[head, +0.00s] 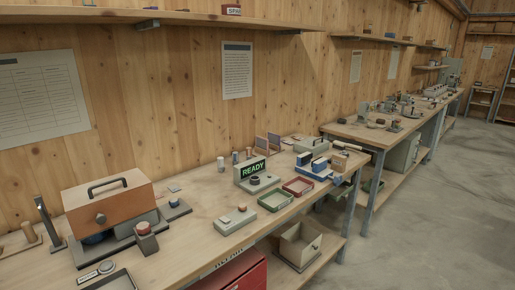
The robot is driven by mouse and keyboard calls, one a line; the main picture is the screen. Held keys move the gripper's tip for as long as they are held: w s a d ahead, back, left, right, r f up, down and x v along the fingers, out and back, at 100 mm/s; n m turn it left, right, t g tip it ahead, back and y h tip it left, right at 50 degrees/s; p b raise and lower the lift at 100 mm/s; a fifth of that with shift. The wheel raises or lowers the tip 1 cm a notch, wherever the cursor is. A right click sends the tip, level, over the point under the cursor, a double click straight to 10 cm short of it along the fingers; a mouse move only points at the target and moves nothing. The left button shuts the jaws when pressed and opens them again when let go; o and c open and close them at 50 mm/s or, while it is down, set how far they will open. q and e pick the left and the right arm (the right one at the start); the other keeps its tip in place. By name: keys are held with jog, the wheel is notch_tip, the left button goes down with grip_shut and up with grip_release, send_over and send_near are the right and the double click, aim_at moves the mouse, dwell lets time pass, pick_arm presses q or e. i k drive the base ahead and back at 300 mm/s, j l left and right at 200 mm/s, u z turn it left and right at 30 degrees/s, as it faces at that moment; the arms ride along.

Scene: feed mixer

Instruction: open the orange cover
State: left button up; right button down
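The orange cover (110,203) sits on a grey machine base (140,236) at the left of the near workbench. It is a box-shaped lid with a dark handle on top and a dark round knob on its front face. It appears closed. A blue rounded part shows under its front edge. Neither of my grippers is in view.
A grey block with a red top (145,237) stands right in front of the cover. A green READY display (252,171), a green tray (276,201) and a red tray (298,186) stand farther right. A shelf (150,16) runs above.

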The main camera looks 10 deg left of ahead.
aim_at(94, 207)
jog(key=u, duration=1.3)
jog(key=i+j+z, duration=0.25)
jog(key=i, duration=0.4)
jog(key=l, duration=0.1)
